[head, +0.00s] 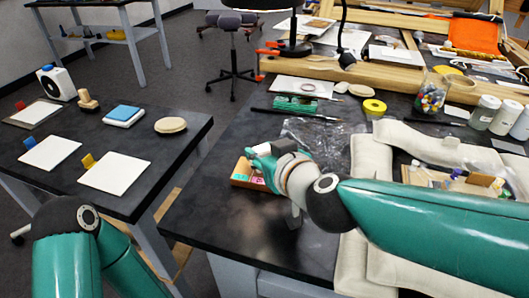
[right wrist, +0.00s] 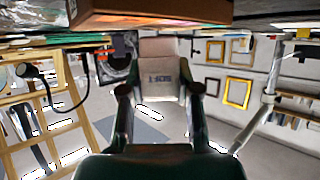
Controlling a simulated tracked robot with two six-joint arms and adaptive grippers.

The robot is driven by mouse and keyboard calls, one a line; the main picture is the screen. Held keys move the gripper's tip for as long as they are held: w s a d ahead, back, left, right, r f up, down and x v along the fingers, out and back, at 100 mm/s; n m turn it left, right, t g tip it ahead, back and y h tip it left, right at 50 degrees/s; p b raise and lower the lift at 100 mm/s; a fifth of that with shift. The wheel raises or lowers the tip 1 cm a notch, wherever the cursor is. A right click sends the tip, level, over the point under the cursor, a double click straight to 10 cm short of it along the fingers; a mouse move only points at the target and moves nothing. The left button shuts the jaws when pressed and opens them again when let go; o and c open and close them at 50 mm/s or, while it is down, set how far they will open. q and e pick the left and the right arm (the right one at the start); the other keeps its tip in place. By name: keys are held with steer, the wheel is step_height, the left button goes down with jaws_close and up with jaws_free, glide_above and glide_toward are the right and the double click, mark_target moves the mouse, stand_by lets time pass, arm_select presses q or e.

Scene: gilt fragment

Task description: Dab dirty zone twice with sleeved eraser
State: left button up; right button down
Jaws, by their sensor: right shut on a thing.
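The gilt fragment (head: 240,172) is a small orange-brown block with pink and green marks, lying on the dark table. It also shows as a brown slab across the top of the right wrist view (right wrist: 150,14). My right gripper (head: 262,151) is beside and over it, hiding part of it. In the right wrist view its fingers are shut on the pale sleeved eraser (right wrist: 160,80), which carries dark lettering. The eraser's end is close to the fragment; I cannot tell if they touch. The dirty zone cannot be made out clearly. My left gripper is not in view.
The dark table (head: 225,225) is clear in front of the fragment. A side table at left holds white cards (head: 114,173) and a blue-topped block (head: 124,114).

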steer(key=shift+f+b, duration=0.35)
steer(key=shift+f, duration=0.1)
stand_by(0.8)
steer(key=shift+s+f, duration=0.1)
steer(key=shift+f, duration=0.1)
stand_by(1.0)
steer(key=shift+r, duration=0.1)
step_height(320, 180, up, 7)
steer(key=p, duration=0.8)
steer(key=shift+r, duration=0.1)
steer(key=shift+f+b, duration=2.65)
steer(key=shift+f, duration=0.4)
steer(key=shift+f+b, duration=0.35)
steer(key=shift+f, duration=0.05)
